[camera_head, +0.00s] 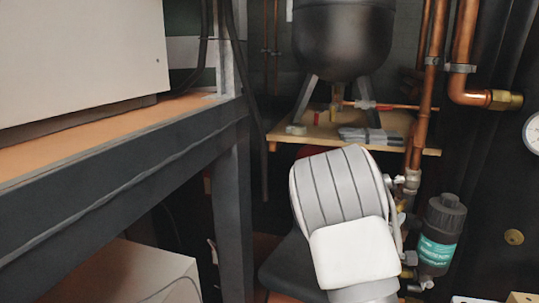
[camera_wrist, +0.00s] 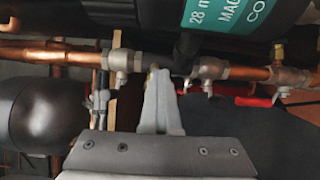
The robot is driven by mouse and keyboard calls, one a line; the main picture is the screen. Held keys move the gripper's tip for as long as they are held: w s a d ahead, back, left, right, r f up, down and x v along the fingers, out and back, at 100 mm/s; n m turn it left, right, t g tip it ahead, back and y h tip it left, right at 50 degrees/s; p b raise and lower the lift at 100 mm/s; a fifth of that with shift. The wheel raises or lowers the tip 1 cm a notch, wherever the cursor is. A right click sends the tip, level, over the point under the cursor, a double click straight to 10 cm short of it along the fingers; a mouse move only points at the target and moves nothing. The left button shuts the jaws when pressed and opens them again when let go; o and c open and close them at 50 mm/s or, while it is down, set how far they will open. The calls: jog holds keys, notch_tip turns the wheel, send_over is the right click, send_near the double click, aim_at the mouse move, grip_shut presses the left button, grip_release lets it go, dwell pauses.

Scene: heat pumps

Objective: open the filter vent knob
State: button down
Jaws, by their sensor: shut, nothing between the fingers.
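The filter (camera_head: 438,238) is a dark cylinder with a teal label and a ribbed black cap (camera_head: 447,205), right of my arm in the head view. Its dark body and teal label (camera_wrist: 232,14) also cross the top of the wrist view, cut off by the edge. I cannot clearly pick out a separate vent knob; the cap's top is not visible in the wrist view. My gripper (camera_wrist: 160,74) is shut and empty, its fingertips in front of the pipe and valves, below the filter in the picture. Contact cannot be told. My arm hides the gripper in the head view.
Copper pipes (camera_head: 429,85) and valves (camera_wrist: 121,60) run close beside the filter. A dark tank (camera_head: 343,40) stands on a wooden shelf (camera_head: 290,132). A dark bench frame (camera_head: 130,140) is at left. A gauge (camera_head: 533,133) is at the right edge.

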jog(key=shift+w+a+r+p, duration=0.1)
jog(key=shift+r+p, duration=0.3)
jog(key=shift+p, duration=0.55)
jog(key=shift+w+a+r+p, duration=0.1)
jog(key=shift+r+p, duration=0.3)
jog(key=shift+p, duration=0.55)
jog(key=shift+a+r+p, duration=0.1)
jog(key=shift+p, duration=0.45)
jog(key=shift+s+r, duration=0.1)
jog(key=shift+r, duration=0.05)
jog(key=v, duration=0.2)
jog(key=p+v, duration=0.2)
jog(key=v, duration=0.1)
jog(key=shift+s, duration=0.6)
